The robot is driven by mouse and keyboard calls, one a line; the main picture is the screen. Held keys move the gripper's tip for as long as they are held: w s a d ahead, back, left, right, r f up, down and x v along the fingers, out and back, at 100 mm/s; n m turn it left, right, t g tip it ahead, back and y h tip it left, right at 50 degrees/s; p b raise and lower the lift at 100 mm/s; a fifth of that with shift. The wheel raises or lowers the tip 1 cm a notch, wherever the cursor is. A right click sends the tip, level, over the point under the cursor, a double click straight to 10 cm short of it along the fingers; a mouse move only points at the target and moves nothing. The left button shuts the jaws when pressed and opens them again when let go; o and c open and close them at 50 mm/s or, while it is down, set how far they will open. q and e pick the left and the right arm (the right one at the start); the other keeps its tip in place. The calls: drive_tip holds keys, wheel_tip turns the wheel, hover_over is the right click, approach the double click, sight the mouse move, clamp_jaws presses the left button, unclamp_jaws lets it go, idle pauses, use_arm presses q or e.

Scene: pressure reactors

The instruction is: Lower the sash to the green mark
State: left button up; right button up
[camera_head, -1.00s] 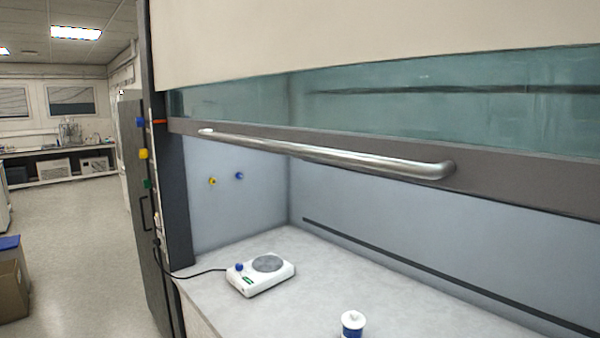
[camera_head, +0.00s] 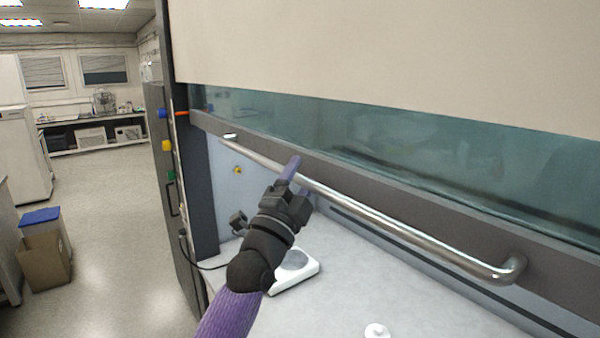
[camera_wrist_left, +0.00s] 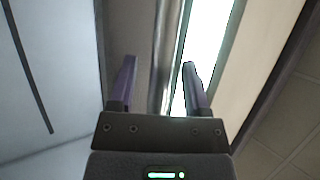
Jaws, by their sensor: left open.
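The sash is a glass pane (camera_head: 330,125) with a grey bottom rail (camera_head: 395,190) and a long metal handle bar (camera_head: 400,232). An orange pointer (camera_head: 182,114) at its left end is level with a blue mark (camera_head: 162,113) on the dark side post. The green mark (camera_head: 171,175) is lower on that post, under a yellow mark (camera_head: 166,146). My left gripper (camera_head: 297,176) is open at the left part of the bar. In the left wrist view the bar (camera_wrist_left: 160,50) appears between its spread purple fingers (camera_wrist_left: 160,82); contact cannot be told. My right gripper is not in view.
A white hotplate (camera_head: 300,272) stands on the hood's worktop (camera_head: 350,290), partly behind my left arm. A white-lidded container (camera_head: 376,331) is at the bottom edge. A cardboard box (camera_head: 45,262) stands on the open floor at left.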

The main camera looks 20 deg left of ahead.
use_arm(q)
drive_tip(key=shift+w, duration=0.1)
drive_tip(key=shift+c, duration=0.2)
clamp_jaws()
idle(1.2)
